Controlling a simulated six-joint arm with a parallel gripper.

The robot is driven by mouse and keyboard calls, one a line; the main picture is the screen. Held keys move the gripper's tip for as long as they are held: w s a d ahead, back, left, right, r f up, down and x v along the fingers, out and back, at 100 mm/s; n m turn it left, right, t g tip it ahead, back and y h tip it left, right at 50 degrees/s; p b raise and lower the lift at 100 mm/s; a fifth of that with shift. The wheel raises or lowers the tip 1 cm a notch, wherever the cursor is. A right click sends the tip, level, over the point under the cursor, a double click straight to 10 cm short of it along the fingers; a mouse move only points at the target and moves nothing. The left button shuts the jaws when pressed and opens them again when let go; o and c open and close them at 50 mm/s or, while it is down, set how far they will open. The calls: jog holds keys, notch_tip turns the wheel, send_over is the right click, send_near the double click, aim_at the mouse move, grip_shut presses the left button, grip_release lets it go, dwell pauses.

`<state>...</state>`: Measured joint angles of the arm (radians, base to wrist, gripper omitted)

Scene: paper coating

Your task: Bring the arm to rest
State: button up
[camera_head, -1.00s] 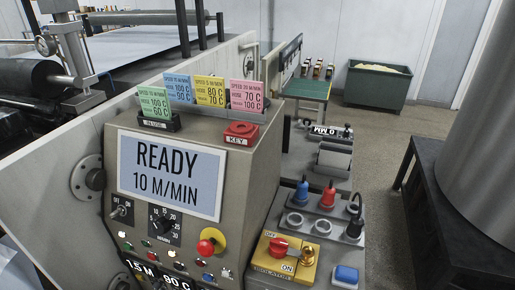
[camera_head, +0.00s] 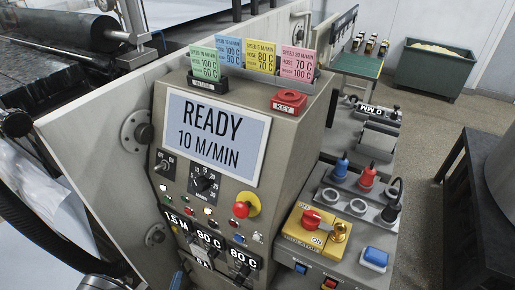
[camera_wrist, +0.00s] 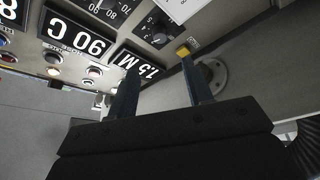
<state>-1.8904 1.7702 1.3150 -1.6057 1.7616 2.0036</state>
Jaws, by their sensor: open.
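My gripper (camera_wrist: 160,80) shows in the wrist view with its two dark blue fingers spread apart and nothing between them. It is close to the control panel (camera_wrist: 125,25), which appears upside down there. The displays reading 90 C (camera_wrist: 77,35) and 1.5 M (camera_wrist: 137,66) lie beyond and left of the fingers. Whether a fingertip touches the panel I cannot tell. In the head view, a grey rounded part of my arm shows at the bottom edge, below the panel; the jaws cannot be made out clearly there. The panel's screen (camera_head: 215,135) reads READY, 10 M/MIN.
Coloured cards (camera_head: 262,58) stand on top of the panel. A yellow isolator box (camera_head: 300,240) with a red handle is at its right, before blue and red plugs (camera_head: 366,178). A green bin (camera_head: 437,68) stands far back. Rollers (camera_head: 85,40) are at the left.

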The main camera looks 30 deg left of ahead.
aim_at(188, 242)
jog(key=w+a+r+n, duration=0.1)
jog(key=w, duration=0.2)
jog(key=w+a+n, duration=0.1)
jog(key=w, duration=0.3)
jog(key=w+a+r+g, duration=0.1)
jog(key=w+a, duration=0.1)
jog(key=w, duration=0.2)
jog(key=shift+w+r+n, duration=0.1)
jog(key=shift+r+n, duration=0.2)
jog(key=shift+n, duration=0.1)
jog(key=n+g, duration=0.1)
jog(key=n, duration=0.3)
jog(key=shift+r+n+g, duration=0.2)
jog(key=shift+n+g, duration=0.2)
jog(key=n+g+h, duration=0.1)
jog(key=n, duration=0.2)
jog(key=shift+r+h, duration=0.15)
jog(key=shift+h, duration=0.15)
jog(key=shift+a+r+n+g+h, duration=0.1)
jog(key=shift+n+g+h, duration=0.5)
jog(key=shift+n, duration=1)
jog(key=shift+o, duration=0.4)
